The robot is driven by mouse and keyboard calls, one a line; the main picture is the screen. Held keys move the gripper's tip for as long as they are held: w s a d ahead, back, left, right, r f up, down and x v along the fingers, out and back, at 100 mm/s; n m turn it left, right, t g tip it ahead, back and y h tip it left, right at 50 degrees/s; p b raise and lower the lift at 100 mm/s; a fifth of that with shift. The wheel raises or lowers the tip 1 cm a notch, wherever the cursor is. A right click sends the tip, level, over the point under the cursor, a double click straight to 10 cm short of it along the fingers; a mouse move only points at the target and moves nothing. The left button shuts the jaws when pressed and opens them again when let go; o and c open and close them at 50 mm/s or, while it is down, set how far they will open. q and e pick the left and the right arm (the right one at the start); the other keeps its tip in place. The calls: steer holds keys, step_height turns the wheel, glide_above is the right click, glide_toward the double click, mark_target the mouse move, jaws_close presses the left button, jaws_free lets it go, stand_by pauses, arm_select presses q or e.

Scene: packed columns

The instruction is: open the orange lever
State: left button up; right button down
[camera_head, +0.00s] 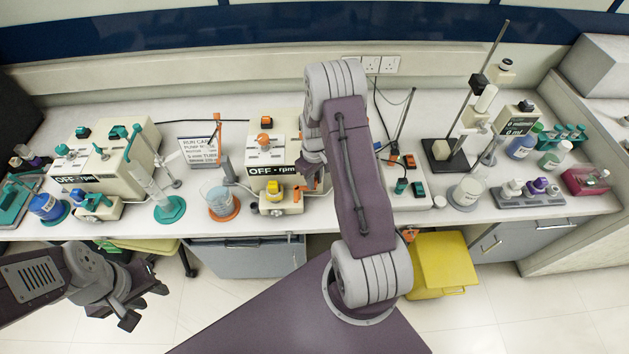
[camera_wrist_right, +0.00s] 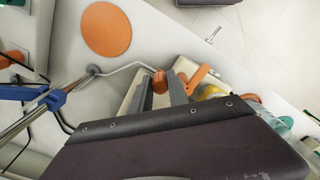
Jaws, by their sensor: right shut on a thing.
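The white pump (camera_head: 275,157) labelled "OFF rpm" stands mid-bench with a yellow-fronted head (camera_head: 272,196). In the right wrist view, an orange lever's rounded end (camera_wrist_right: 159,83) sits between the two grey fingers of my right gripper (camera_wrist_right: 161,86), which is shut on it. Another curved orange piece (camera_wrist_right: 196,78) shows just right of the fingers. In the head view my right arm covers the pump's right side and hides the grip. My left gripper (camera_head: 143,304) is open and empty, low in front of the bench.
A beaker (camera_head: 221,198) on an orange base stands left of the pump. A similar teal-knobbed pump (camera_head: 98,160) and a measuring cylinder (camera_head: 150,185) are further left. A clamp stand (camera_head: 447,158) is right. A yellow bin (camera_head: 443,262) stands below the bench.

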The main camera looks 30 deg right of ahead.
stand_by(0.3)
steer(key=c, duration=1.3)
jaws_free()
steer(key=shift+w, duration=0.1)
steer(key=shift+o, duration=0.2)
steer(key=shift+w+f, duration=0.1)
step_height(320, 180, up, 9)
steer(key=shift+r+b, duration=0.1)
steer(key=shift+b, duration=0.35)
